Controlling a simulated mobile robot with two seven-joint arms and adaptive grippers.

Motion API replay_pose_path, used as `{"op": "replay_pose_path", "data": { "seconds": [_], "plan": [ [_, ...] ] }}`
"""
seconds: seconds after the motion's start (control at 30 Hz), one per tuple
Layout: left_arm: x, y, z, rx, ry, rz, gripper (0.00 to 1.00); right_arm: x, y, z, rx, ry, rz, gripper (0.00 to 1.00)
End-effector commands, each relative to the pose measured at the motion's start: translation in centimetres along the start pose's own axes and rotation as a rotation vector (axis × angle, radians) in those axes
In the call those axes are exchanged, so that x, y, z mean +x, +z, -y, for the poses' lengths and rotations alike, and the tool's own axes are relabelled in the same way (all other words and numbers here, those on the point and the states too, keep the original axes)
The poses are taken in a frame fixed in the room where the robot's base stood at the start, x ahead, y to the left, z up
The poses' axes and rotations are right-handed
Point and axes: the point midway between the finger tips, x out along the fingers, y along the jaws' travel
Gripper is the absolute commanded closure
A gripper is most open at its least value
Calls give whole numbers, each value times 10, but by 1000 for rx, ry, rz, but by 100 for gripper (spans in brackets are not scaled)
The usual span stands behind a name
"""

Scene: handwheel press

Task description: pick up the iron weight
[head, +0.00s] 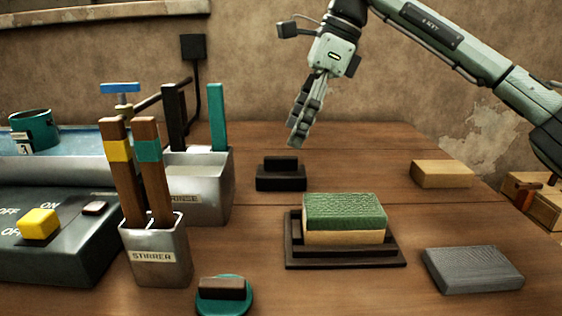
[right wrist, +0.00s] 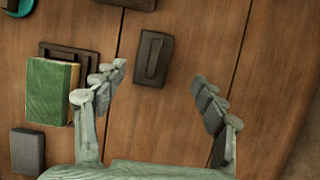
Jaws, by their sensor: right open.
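The iron weight appears to be the black block with a raised bar on top (head: 281,177), standing upright on the wooden table just behind and left of the green-topped sponge. It also shows in the right wrist view (right wrist: 153,58), at the upper middle. My right gripper (head: 300,122) hangs above the table, pointing down, above and slightly right of the weight in the head view. In the right wrist view its fingers (right wrist: 162,78) are spread wide and empty, with the weight beyond the tips, nearer the left finger. The gripper does not touch the weight. My left gripper is not in view.
The green-topped sponge (head: 345,215) sits on a dark tray (head: 392,262). A grey block (head: 472,270) and a tan block (head: 441,173) lie to the right. The metal rinse container (head: 208,206) and stirrer pot (head: 157,255) stand left. Table around the weight is clear.

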Motion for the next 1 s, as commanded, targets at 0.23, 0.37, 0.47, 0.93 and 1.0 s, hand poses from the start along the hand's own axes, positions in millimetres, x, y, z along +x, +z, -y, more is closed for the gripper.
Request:
{"op": "replay_pose_path", "data": {
  "seconds": [0.23, 0.37, 0.47, 0.93, 1.0],
  "plan": [
    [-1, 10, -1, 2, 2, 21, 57, 25, 0, -1, -1, 3, 0, 29],
    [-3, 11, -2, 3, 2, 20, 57, 35, -1, -3, 0, 2, 0, 29],
    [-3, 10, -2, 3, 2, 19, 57, 49, -2, -6, 0, 2, 0, 29],
    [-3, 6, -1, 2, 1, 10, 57, 78, -2, -7, 1, 0, 1, 34],
    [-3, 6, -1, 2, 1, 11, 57, 78, -2, -7, 1, 1, 1, 43]
  ]
}}
